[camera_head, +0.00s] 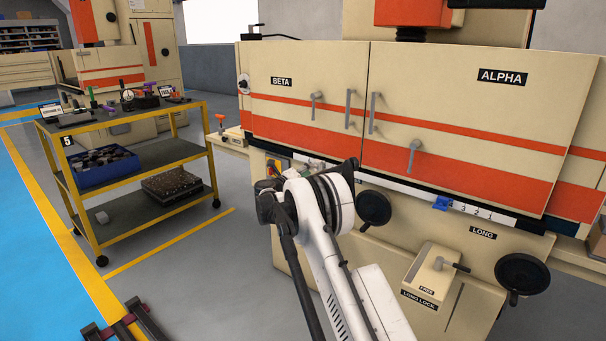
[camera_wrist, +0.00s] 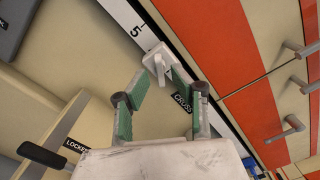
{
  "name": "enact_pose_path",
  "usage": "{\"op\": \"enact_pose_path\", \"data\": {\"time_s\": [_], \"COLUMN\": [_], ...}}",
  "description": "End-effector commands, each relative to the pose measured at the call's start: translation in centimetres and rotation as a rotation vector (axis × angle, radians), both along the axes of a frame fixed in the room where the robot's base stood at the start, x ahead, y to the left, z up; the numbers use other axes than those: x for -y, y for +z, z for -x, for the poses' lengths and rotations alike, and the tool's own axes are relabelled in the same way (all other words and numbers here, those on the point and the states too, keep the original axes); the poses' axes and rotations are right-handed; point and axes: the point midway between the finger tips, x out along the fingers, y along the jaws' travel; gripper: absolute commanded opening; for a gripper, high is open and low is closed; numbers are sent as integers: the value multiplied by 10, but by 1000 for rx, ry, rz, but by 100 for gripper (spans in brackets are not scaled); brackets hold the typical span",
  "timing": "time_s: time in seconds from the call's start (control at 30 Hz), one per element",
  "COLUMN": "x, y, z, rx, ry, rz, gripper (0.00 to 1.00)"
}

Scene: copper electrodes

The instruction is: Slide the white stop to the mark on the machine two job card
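The white stop (camera_wrist: 157,60) sits on the white numbered scale (camera_wrist: 122,14) in the wrist view, just below the printed 5. My gripper (camera_wrist: 158,77) is open. Its two green-padded fingers are apart, with the stop's narrow tab between or just beyond their tips. I cannot tell whether either finger touches it. In the head view my arm hides most of my gripper and the stop. Two small cards stand on the yellow cart, a left card (camera_head: 50,108) and a right card (camera_head: 171,92). Their marks are too small to read, and I cannot tell which is machine two's.
Black handwheels (camera_head: 374,209) and a lock lever (camera_head: 447,264) stick out below. Door handles (camera_head: 414,156) project above. The yellow cart (camera_head: 95,209) stands left, with open floor between.

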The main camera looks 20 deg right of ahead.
Motion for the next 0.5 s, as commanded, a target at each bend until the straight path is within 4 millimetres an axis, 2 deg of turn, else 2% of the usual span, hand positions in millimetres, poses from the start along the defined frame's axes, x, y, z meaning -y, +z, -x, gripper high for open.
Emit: {"op": "enact_pose_path", "data": {"time_s": [0.03,0.5], "x": [5,11], "y": [0,0], "z": [-3,-5], "rx": [0,0], "ry": [0,0], "rz": [0,0], "gripper": [24,24]}}
